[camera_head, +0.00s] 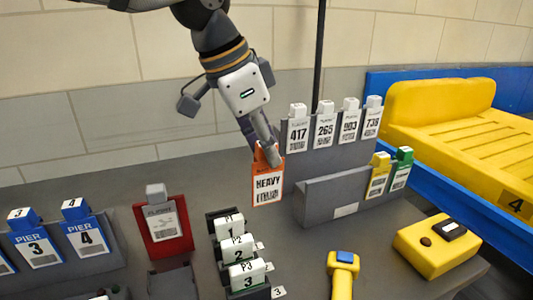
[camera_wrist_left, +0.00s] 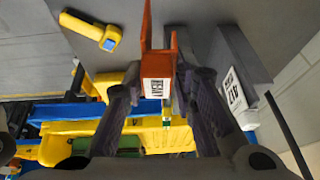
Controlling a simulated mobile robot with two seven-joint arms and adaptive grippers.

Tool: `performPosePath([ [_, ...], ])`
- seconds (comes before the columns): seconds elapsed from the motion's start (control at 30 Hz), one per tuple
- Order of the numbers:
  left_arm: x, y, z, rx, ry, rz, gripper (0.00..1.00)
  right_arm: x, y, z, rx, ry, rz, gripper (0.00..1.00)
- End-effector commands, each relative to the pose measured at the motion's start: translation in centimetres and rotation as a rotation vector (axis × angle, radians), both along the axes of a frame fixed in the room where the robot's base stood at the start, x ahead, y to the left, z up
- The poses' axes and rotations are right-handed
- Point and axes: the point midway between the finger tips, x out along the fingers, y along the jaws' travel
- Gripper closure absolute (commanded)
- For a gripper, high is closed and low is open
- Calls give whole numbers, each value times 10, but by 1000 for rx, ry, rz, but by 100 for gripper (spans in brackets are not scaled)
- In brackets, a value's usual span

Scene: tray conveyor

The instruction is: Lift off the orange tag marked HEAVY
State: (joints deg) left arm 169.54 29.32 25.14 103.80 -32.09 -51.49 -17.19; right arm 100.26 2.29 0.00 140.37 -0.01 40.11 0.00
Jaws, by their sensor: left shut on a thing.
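The orange tag marked HEAVY (camera_head: 267,187) is upright, with a white label and barcode on its front. My left gripper (camera_head: 267,155) comes down from above and is shut on the top of this tag. The tag hangs just left of the grey tag rack (camera_head: 330,200), with no support visible under it. In the left wrist view, the orange tag (camera_wrist_left: 157,65) sits between the two fingers of my left gripper (camera_wrist_left: 155,92). My right gripper is in neither view.
White tags (camera_head: 325,130) stand on the rack's back row, with a yellow tag (camera_head: 377,180) and a green tag (camera_head: 399,176) in front. A red tag holder (camera_head: 177,243), blue PIER tags (camera_head: 85,238) and P1–P3 blocks (camera_head: 237,248) stand nearer. A yellow control box (camera_head: 435,255) is right.

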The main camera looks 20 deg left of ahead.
Motion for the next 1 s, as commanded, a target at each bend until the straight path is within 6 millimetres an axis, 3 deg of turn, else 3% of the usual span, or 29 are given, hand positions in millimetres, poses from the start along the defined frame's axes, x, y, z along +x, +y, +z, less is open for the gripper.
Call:
performPosePath([
  [0.5, 1, 0, 40, -1, -2, 0, 100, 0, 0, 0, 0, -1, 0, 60],
  [1.0, 0, 0, 43, 0, 0, 0, 100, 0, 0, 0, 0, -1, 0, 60],
])
